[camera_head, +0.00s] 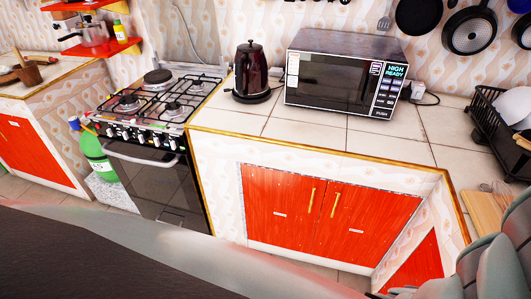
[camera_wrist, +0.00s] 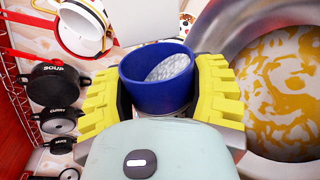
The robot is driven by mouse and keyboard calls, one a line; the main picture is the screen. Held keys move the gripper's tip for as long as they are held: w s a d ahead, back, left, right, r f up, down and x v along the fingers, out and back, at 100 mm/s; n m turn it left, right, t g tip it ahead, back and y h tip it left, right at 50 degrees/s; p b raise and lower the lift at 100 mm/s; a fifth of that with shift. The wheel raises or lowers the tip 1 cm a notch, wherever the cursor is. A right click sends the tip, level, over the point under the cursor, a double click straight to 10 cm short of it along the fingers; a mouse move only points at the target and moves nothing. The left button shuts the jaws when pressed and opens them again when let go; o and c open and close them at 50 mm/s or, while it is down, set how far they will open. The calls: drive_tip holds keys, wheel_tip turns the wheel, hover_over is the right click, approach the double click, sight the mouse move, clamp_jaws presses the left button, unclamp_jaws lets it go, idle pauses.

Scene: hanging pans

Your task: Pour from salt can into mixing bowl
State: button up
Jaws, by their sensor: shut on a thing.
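A blue salt can (camera_wrist: 150,88) shows in the wrist view, between the yellow fingers of my gripper (camera_wrist: 160,84). My gripper is shut on it from both sides. The can's open mouth faces partly toward the camera, with white, grainy contents inside. A large grey mixing bowl (camera_wrist: 228,42) fills the right side of the wrist view, beside the can. Yellow-orange and white contents cover its bottom. The can looks apart from the bowl's inside, but its exact height over the rim cannot be told.
In the head view, a microwave (camera_head: 338,80) and kettle (camera_head: 252,70) stand on the tiled counter (camera_head: 380,135), left of a dish rack (camera_head: 490,115). The counter's front is clear.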

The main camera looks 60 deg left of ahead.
drive_tip(key=shift+r+m+p, duration=0.15)
drive_tip(key=shift+m+p, duration=0.15)
drive_tip(key=shift+m, duration=0.2)
drive_tip(key=shift+s+d+f+m+t, duration=0.1)
drive_tip(key=shift+d+f+m+t, duration=0.05)
drive_tip(key=shift+f+m+t, duration=0.2)
drive_tip(key=shift+f, duration=0.1)
idle(0.7)
